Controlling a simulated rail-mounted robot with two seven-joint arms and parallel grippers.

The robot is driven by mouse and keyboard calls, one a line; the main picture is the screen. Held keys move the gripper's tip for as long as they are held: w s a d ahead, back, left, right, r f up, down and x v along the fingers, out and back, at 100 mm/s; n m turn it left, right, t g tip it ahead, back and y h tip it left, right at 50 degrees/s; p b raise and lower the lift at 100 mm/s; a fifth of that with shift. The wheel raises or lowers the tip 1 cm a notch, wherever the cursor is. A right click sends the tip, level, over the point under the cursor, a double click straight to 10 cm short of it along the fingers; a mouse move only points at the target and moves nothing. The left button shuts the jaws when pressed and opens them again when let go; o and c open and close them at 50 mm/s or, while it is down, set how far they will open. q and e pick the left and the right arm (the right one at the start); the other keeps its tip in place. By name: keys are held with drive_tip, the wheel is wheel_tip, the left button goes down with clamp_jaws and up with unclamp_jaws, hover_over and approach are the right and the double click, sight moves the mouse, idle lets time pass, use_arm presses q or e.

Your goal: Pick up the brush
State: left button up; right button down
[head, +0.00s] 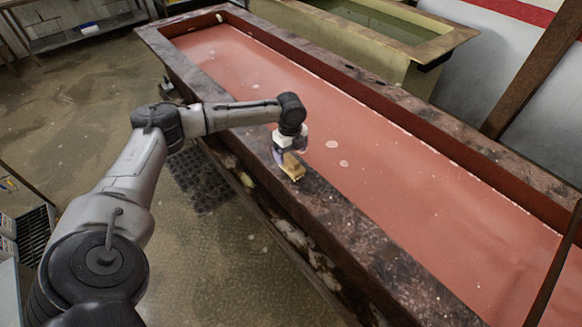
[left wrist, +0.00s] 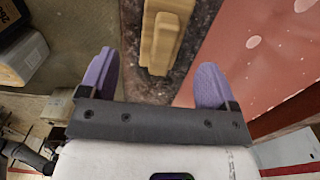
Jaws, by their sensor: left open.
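The brush (head: 292,167) is a yellow-tan wooden block lying on the dark, worn rim of the long tank. My left gripper (head: 282,154) is right by it at the rim, pointing down. In the left wrist view the brush (left wrist: 162,40) lies beyond and roughly between the two purple fingertips of my left gripper (left wrist: 155,78), which are wide apart with nothing between them. The far end of the brush is cut off by the picture's edge there. I cannot tell the exact height of the fingers over the rim. My right gripper is not in view.
The long tank (head: 225,84) holds reddish liquid with pale spots. A second tank (head: 400,60) with greenish liquid stands behind it. A dark beam (head: 535,75) leans at the right. Wet floor (head: 215,255) lies open in front. A dark mat (head: 197,180) lies beside the tank.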

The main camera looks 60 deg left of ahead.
sight(291, 158)
use_arm(q)
drive_tip(key=shift+w+f+b, duration=0.1)
drive_tip(key=shift+f+b, duration=0.25)
drive_tip(key=shift+f, duration=3.15)
drive_tip(key=shift+c, duration=0.4)
drive_tip(key=c, duration=1)
drive_tip(key=shift+r, duration=0.1)
drive_tip(key=shift+r, duration=0.6)
drive_tip(key=r, duration=0.3)
drive_tip(key=shift+w+d+r+p, duration=0.2)
drive_tip(key=shift+w+d+p, duration=0.1)
drive_tip(key=shift+w+d, duration=0.05)
drive_tip(key=w+d+r, duration=0.4)
drive_tip(key=d, duration=0.1)
drive_tip(key=w+d+r, duration=0.2)
drive_tip(key=w+d, duration=0.1)
drive_tip(key=shift+r+p, duration=0.15)
drive_tip(key=shift+p, duration=0.15)
